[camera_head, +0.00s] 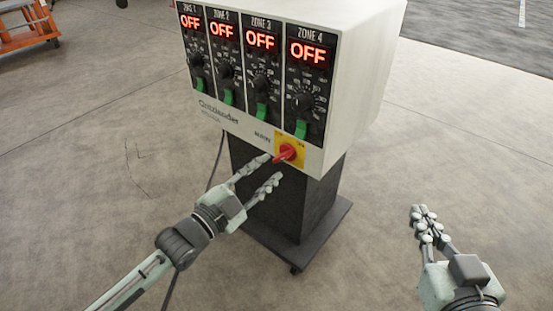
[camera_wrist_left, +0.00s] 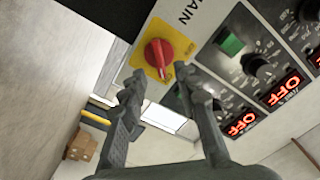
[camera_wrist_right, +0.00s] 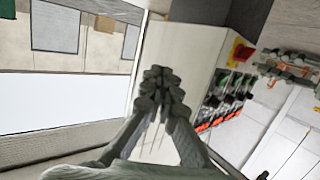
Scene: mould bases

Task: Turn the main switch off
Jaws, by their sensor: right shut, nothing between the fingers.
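The main switch is a red rotary knob (camera_head: 285,153) on a yellow plate (camera_head: 299,148), low on the front of a white control box (camera_head: 258,135). The knob (camera_wrist_left: 158,53) shows clearly in the left wrist view, with the yellow plate around it. My left gripper (camera_head: 271,170) is open just in front of and below the knob, its fingers apart with nothing visible between them. Whether a fingertip touches the knob cannot be told. My right gripper (camera_head: 425,213) is shut and empty, off to the right of the box.
Above the switch are several zone panels (camera_head: 262,70) with red OFF displays, dials and green rocker switches. The box stands on a dark pedestal (camera_head: 300,205) with a wheeled base. A cable hangs at its left. An orange cart (camera_head: 25,38) stands far left. The floor around is open.

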